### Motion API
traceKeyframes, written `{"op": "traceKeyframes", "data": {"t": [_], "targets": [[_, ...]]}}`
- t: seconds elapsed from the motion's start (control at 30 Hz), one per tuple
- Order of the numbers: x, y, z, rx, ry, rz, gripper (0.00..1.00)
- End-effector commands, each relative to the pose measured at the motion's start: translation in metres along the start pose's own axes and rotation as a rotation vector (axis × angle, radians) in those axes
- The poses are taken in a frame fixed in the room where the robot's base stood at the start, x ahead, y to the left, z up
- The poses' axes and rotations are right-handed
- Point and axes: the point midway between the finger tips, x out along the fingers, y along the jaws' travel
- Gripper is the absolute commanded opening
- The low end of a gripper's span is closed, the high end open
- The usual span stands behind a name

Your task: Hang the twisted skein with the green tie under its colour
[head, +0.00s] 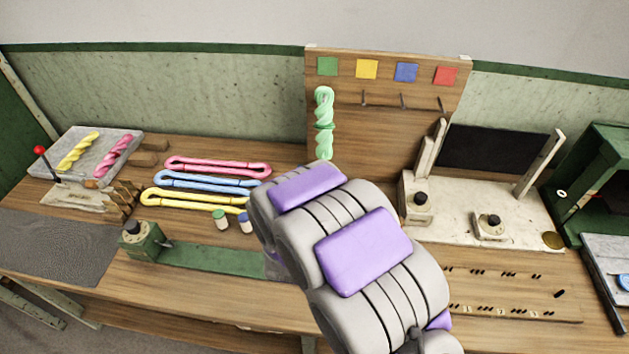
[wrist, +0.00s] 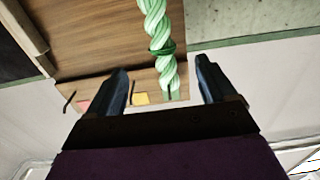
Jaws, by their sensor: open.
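The twisted pale-green skein (head: 324,110) hangs upright on the wooden board (head: 385,145), just below the green square (head: 327,66). A darker green tie circles its middle. Its peg is hidden behind it, and my arm hides what is below its lower end. In the wrist view the board appears upside down. The skein (wrist: 157,22) runs down from the top edge, beyond and between the finger lines of my gripper (wrist: 162,68). The fingers are open and apart from each other, with no visible contact with the skein. My gripper is hidden behind my arm in the head view.
Bare pegs (head: 403,102) stand under the yellow (head: 367,69), blue (head: 405,72) and red (head: 445,76) squares. Pink, blue and yellow loops (head: 205,182) lie left on the bench. A grey tray (head: 78,142) holds yellow and pink twisted skeins. A white-based device (head: 470,215) stands right.

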Motion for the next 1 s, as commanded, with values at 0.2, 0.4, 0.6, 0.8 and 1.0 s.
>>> {"op": "traceKeyframes", "data": {"t": [0.2, 0.4, 0.6, 0.8, 1.0], "targets": [[-0.006, -0.001, 0.003, -0.011, -0.009, -0.003, 0.84], [-0.014, -0.001, 0.003, -0.013, -0.011, -0.003, 0.84], [-0.022, -0.001, 0.002, -0.011, -0.008, -0.002, 0.84], [-0.026, 0.001, 0.000, -0.004, 0.000, 0.000, 0.84], [-0.026, 0.001, 0.000, -0.001, 0.002, 0.001, 0.84]]}}
